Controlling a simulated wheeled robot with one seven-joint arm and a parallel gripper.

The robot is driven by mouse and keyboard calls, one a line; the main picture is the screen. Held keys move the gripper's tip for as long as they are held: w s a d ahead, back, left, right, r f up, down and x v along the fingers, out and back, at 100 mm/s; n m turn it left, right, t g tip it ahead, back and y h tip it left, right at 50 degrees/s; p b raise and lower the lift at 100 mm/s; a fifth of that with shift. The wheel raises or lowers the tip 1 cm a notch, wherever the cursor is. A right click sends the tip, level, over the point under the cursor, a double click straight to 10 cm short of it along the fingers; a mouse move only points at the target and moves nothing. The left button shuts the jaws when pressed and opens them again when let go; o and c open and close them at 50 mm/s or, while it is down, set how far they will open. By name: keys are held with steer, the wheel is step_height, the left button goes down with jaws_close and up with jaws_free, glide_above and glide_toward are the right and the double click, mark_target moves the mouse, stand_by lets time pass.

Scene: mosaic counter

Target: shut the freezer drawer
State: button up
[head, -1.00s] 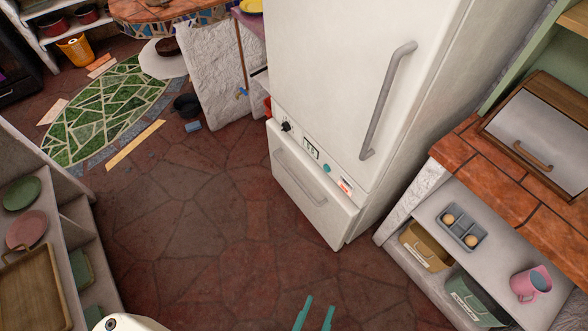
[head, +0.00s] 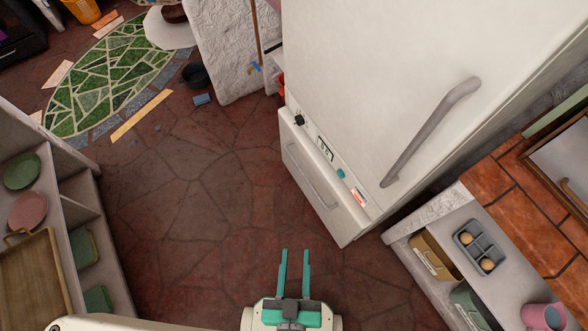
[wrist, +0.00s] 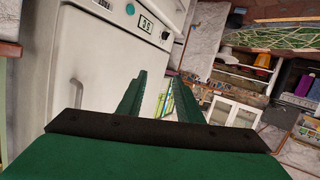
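The freezer drawer (head: 318,178) is the white bottom front of the tall fridge, with a grey bar handle (head: 311,178). Its front appears to stand a little forward of the control strip above; how far out it is I cannot tell. In the wrist view the drawer front (wrist: 100,62) fills the left side, with its handle (wrist: 75,95) near the left finger. My gripper (head: 295,252) has two teal fingers held apart, with nothing between them. In the head view it appears in front of the drawer, below its lower edge in the picture, and not visibly touching it.
The fridge door (head: 375,80) above is closed. The control strip has a knob and display (head: 325,150). A counter with open shelves (head: 410,238) stands close on the right, and a shelf unit (head: 75,195) on the left. The tiled floor (head: 200,190) between is clear.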

steer(key=w+a+f+n+g, duration=0.1)
steer(key=a+f+n+g, duration=0.1)
steer(key=f+n, duration=0.65)
steer(key=w+a+f+n+g, duration=0.2)
steer(key=f+n, duration=0.2)
steer(key=f, duration=0.9)
steer(key=n+t+h, duration=0.3)
steer(key=n+h, duration=0.5)
steer(key=n, duration=2.5)
glide_toward(305, 176)
steer(key=x, duration=0.6)
steer(key=f+x, duration=0.1)
steer(key=x, duration=0.3)
steer(key=shift+c, duration=0.3)
jaws_close()
